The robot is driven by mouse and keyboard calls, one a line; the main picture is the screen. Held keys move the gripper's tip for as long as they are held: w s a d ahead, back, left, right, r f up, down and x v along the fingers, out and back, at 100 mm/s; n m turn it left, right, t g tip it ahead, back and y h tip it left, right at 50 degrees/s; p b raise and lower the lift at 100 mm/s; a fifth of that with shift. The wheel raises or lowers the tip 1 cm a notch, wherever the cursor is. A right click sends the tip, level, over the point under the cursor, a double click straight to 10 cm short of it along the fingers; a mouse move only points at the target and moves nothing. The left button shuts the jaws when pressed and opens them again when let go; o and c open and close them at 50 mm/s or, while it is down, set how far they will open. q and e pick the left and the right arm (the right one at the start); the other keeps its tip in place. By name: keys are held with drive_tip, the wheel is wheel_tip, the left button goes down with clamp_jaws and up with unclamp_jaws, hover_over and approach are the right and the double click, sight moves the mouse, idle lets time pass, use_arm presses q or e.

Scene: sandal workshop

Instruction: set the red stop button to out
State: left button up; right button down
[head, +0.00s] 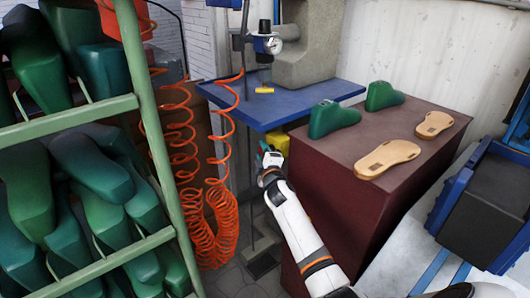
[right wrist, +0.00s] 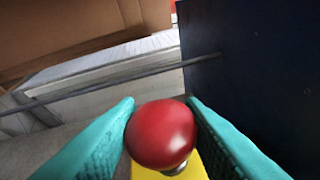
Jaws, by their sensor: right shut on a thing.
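The red stop button (right wrist: 161,134) is a round red knob that shows large in the right wrist view. It sits on a short metal stem above a yellow housing (right wrist: 200,168). My right gripper (right wrist: 160,125) has its two teal fingers on either side of the knob, shut on it. In the head view my right gripper (head: 268,155) is below the front edge of the blue table, beside the yellow housing (head: 277,140). The red knob is hidden there. My left gripper is not in view.
The blue table (head: 300,105) overhangs close above my right gripper. Coiled orange hoses (head: 212,235) hang to its left, by a green rack (head: 150,120) of green lasts. A dark red cabinet (head: 330,210) with lasts and soles on top stands close to the right.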

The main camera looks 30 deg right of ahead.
drive_tip(key=c, duration=1)
unclamp_jaws()
drive_tip(key=shift+a, duration=0.2)
drive_tip(key=shift+o, duration=0.2)
drive_tip(key=shift+s, duration=0.3)
use_arm(q)
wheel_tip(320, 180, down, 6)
drive_tip(key=p, duration=0.2)
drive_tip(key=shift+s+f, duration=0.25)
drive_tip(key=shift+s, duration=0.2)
use_arm(e)
drive_tip(key=v, duration=1.1)
drive_tip(key=shift+s, duration=0.25)
drive_tip(key=shift+a+f, duration=0.1)
drive_tip(key=shift+f, duration=0.05)
